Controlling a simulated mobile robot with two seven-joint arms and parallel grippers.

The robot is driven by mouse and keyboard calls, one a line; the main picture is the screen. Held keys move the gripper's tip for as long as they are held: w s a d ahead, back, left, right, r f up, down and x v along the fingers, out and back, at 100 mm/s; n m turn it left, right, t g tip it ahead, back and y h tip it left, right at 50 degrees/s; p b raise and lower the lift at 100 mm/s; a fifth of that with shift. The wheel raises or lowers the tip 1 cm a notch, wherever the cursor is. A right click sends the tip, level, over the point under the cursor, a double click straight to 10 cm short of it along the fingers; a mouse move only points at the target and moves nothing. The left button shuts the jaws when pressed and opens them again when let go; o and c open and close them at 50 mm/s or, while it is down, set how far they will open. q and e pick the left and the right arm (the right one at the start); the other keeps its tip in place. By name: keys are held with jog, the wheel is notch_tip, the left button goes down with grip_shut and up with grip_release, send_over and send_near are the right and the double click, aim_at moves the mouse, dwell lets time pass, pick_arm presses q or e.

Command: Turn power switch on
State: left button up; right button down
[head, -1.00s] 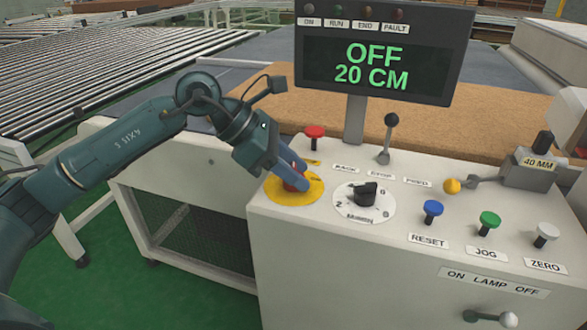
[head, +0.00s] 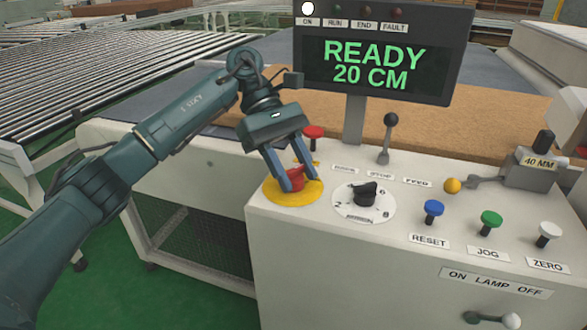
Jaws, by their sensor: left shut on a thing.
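The power switch is a red knob (head: 292,180) on a yellow round plate (head: 282,198) at the left end of the control panel. My left gripper (head: 291,186) reaches down over it from the upper left and is shut on the red knob, one finger on each side. The fingers hide part of the knob. The display (head: 374,62) reads READY 20 CM, and the ON lamp (head: 308,9) above it glows white. My right gripper is not in view.
A black dial (head: 366,193) sits right of the knob, and a red button (head: 313,132) stands just behind it. A black-knobbed lever (head: 387,138), blue (head: 433,211), green (head: 490,222) and white (head: 547,234) buttons are farther right. A roller conveyor (head: 95,80) lies at back left.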

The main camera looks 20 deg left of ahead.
pick_arm(q)
jog(key=shift+r+m+g+y, duration=0.1)
jog(key=shift+m+g+y, duration=0.25)
jog(key=shift+m, duration=0.25)
jog(key=shift+m+g+y+p, duration=0.25)
jog(key=shift+m+g+p, duration=0.15)
jog(key=shift+m, duration=0.2)
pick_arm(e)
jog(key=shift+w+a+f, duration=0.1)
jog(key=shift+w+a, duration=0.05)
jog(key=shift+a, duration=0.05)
pick_arm(q)
jog(key=o, duration=1)
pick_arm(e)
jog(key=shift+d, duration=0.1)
